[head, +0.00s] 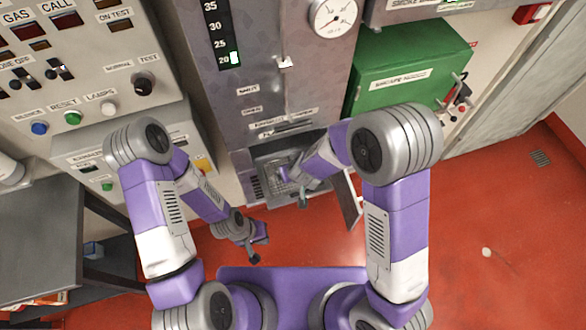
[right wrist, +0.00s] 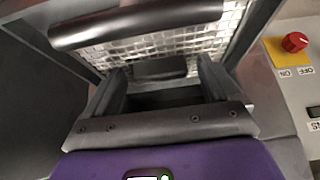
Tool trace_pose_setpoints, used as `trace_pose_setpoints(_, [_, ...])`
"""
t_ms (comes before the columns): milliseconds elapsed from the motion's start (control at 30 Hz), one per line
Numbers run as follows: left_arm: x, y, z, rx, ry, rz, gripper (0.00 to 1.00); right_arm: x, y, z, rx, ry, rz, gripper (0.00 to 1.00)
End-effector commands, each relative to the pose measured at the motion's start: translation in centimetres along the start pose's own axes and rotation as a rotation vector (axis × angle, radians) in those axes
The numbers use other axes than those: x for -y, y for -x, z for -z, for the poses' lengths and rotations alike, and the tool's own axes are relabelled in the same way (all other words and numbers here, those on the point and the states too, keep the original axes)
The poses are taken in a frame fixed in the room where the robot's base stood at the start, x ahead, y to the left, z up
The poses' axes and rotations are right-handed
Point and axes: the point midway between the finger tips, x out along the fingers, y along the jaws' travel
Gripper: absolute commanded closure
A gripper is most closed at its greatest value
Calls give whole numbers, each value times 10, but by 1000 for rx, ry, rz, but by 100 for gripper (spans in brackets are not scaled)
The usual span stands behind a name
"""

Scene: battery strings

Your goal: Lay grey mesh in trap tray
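My right gripper (head: 284,172) reaches into an open recess at the foot of the grey cabinet. In the right wrist view its two fingers (right wrist: 163,84) stand wide apart, with a short dark rounded bar (right wrist: 160,68) between and beyond the tips; contact is not clear. Behind lies a bright silver-grey mesh (right wrist: 130,53), and a longer grey bar (right wrist: 140,20) crosses in front of it. Which part is the trap tray, I cannot tell. My left gripper (head: 254,252) hangs over the floor left of the recess, small and dark; its opening is unclear.
An open metal door (head: 347,200) hangs right of the recess. A green box (head: 410,75) is on the wall at right. A switch panel (head: 80,60) and a dark shelf (head: 50,210) stand at left.

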Motion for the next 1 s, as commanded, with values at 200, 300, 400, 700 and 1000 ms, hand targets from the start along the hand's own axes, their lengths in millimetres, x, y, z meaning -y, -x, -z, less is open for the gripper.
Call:
trace_pose_setpoints(200, [0, 0, 0, 0, 0, 0, 100, 0, 0, 0, 0, 0, 0, 11])
trace_pose_setpoints(300, [-1, 4, 0, 0, 0, 0, 100, 0, 5, 3, 0, 0, 0, 11])
trace_pose_setpoints(400, [-4, 9, 0, 0, 0, 0, 100, 1, 20, 4, -2, 3, 1, 11])
trace_pose_setpoints(700, [-15, 39, -2, 0, 0, 0, 100, 1, 88, 5, -3, 3, 2, 11])
trace_pose_setpoints(1000, [-21, 55, -2, 0, 0, 0, 100, 0, 121, 2, 0, 1, 1, 11])
